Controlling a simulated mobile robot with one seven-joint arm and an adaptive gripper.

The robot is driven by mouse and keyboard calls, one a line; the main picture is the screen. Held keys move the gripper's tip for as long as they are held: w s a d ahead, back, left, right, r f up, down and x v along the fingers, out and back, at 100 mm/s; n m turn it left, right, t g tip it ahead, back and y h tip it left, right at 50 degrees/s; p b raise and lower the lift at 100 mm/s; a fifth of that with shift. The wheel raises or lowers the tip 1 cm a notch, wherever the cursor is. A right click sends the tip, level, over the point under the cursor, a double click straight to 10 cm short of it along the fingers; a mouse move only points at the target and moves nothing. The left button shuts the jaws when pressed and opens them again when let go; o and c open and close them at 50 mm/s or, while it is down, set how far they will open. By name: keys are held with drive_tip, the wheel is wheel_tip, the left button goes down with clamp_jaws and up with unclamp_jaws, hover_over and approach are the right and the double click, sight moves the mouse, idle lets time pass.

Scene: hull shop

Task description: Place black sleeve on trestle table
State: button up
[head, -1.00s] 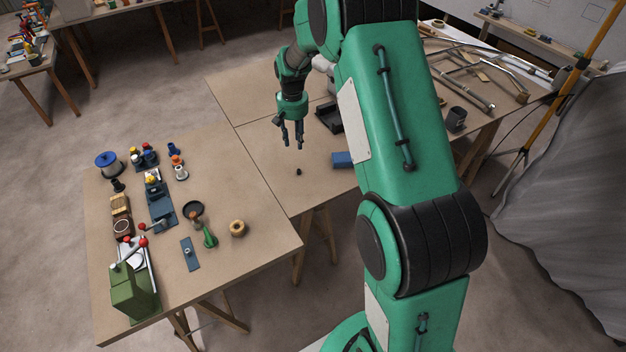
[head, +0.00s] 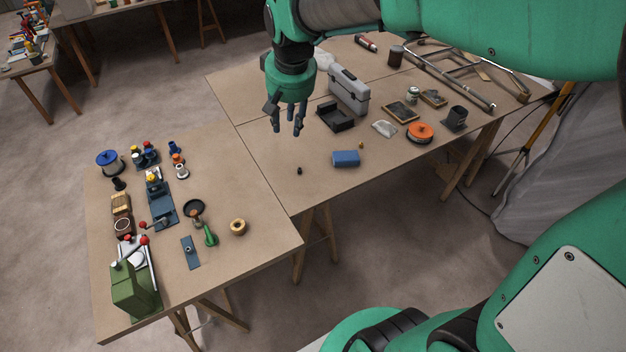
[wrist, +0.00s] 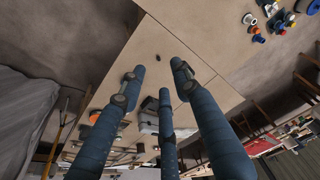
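A small black piece, which looks like the black sleeve (head: 299,171), stands alone on the bare board of the trestle table (head: 262,150). In the wrist view the same small dark piece (wrist: 158,57) shows on the board beyond my fingertips. My gripper (head: 288,128) hangs above the table, pointing down, behind and a little left of the sleeve in the head view. Its three blue-grey fingers (wrist: 160,85) are spread apart with nothing seen between them. The gripper is not touching the sleeve.
A blue block (head: 346,158), a black tray (head: 336,116), a grey toolbox (head: 349,92) and an orange disc (head: 420,132) stand right of the sleeve. The nearer left table holds a green machine (head: 134,290) and several small parts. The board around the sleeve is clear.

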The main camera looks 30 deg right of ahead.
drive_tip(key=s+a+r+n+t, duration=0.1)
drive_tip(key=s+a, duration=0.1)
drive_tip(key=s, duration=0.9)
drive_tip(key=s+a+r+t, duration=0.1)
drive_tip(key=s+a+r, duration=0.1)
drive_tip(key=s, duration=1)
drive_tip(key=shift+s+a+r+n, duration=0.2)
drive_tip(key=shift+a+n, duration=0.2)
drive_tip(key=shift+a, duration=0.45)
